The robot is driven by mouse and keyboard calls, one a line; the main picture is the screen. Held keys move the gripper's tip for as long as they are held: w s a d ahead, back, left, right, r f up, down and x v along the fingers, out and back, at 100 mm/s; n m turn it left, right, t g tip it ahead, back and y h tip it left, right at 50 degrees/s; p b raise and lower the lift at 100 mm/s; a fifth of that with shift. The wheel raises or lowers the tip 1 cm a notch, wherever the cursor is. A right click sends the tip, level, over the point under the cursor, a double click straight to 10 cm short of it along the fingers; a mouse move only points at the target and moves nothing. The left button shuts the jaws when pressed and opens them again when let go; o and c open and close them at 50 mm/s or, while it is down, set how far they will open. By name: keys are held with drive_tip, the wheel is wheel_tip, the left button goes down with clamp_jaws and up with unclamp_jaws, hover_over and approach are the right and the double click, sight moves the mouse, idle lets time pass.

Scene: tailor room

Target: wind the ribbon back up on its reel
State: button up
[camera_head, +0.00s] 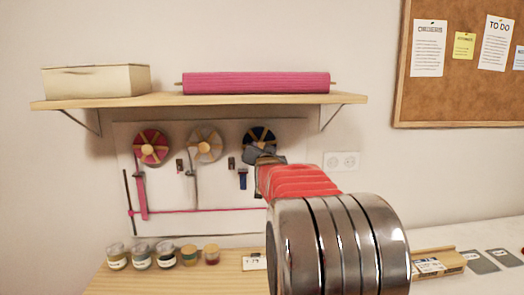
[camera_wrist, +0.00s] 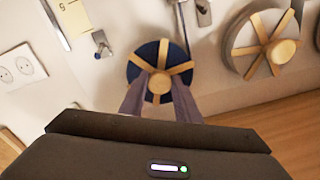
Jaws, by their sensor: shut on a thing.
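Three reels are mounted in a row on a white wall board. The right-hand one has dark blue ribbon and wooden spokes (camera_head: 258,135); it also shows in the wrist view (camera_wrist: 135,72). My gripper (camera_head: 264,157) is at this blue reel, its fingers shut on the round wooden knob (camera_wrist: 159,83) at the hub. A short blue strip (camera_head: 243,180) hangs below the reel, a little to the left. The pink reel (camera_head: 151,147) has a pink ribbon (camera_head: 142,198) hanging down, and the grey reel (camera_head: 205,144) has a grey one (camera_head: 195,188). My arm hides part of the board.
A wooden shelf (camera_head: 160,101) above the reels bears a cream box (camera_head: 96,81) and a pink roll (camera_head: 256,83). Several small jars (camera_head: 141,254) stand on the table below. A wall socket (camera_head: 341,161) is right of the board, and a corkboard (camera_head: 450,90) hangs upper right.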

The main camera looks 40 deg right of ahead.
drive_tip(key=shift+s+d+f+m, duration=0.1)
drive_tip(key=shift+m, duration=3.15)
drive_tip(key=shift+d+m, duration=0.1)
drive_tip(key=shift+m, duration=3.15)
drive_tip(key=shift+a, duration=0.1)
drive_tip(key=o, duration=1)
drive_tip(key=shift+a, duration=0.15)
